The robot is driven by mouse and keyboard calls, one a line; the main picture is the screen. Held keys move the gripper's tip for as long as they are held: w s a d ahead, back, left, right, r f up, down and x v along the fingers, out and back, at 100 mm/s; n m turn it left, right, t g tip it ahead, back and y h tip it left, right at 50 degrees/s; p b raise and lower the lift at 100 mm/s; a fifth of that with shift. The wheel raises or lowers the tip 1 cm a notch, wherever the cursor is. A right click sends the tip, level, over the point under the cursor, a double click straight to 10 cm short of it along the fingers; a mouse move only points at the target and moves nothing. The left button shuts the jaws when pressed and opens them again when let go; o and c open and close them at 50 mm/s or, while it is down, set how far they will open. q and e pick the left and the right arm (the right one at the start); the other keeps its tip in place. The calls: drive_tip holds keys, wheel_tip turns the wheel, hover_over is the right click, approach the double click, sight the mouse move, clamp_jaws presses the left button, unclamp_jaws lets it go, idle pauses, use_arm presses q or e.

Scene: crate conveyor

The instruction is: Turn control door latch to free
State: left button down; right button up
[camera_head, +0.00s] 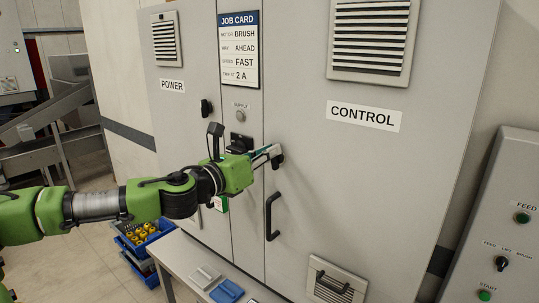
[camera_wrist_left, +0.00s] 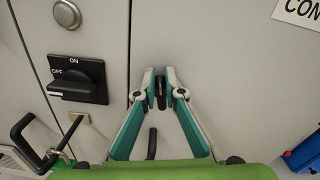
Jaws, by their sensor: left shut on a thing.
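The control door (camera_head: 330,180) is the large grey door with the CONTROL label (camera_head: 363,116), and it looks closed. Its black latch (camera_head: 279,161) is at the door's left edge, above the black door handle (camera_head: 270,216). My left gripper (camera_head: 273,153) reaches in from the left and is shut on the latch. In the left wrist view its two fingertips (camera_wrist_left: 160,77) close on either side of the dark latch (camera_wrist_left: 160,94), which looks roughly upright there. The fingers hide much of the latch. My right gripper is not in view.
The power door (camera_head: 187,130) with its black latch (camera_head: 206,107) is to the left. Between the doors, a black rotary switch (camera_wrist_left: 75,86) lies horizontal towards OFF. A bench (camera_head: 190,262) stands below, a control panel (camera_head: 505,220) at right.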

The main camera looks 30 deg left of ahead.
use_arm(q)
drive_tip(key=shift+a+f+n+p, duration=0.35)
drive_tip(key=shift+n+p, duration=0.4)
drive_tip(key=shift+n, duration=1.8)
drive_tip(key=shift+a+f+n+p, duration=0.3)
drive_tip(key=shift+f+n+p, duration=0.3)
drive_tip(key=shift+n, duration=1.9)
drive_tip(key=shift+a+f+n+p, duration=0.3)
drive_tip(key=shift+n+p, duration=0.55)
drive_tip(key=shift+n, duration=1.7)
drive_tip(key=c, duration=2.1)
unclamp_jaws()
drive_tip(key=shift+c, duration=0.2)
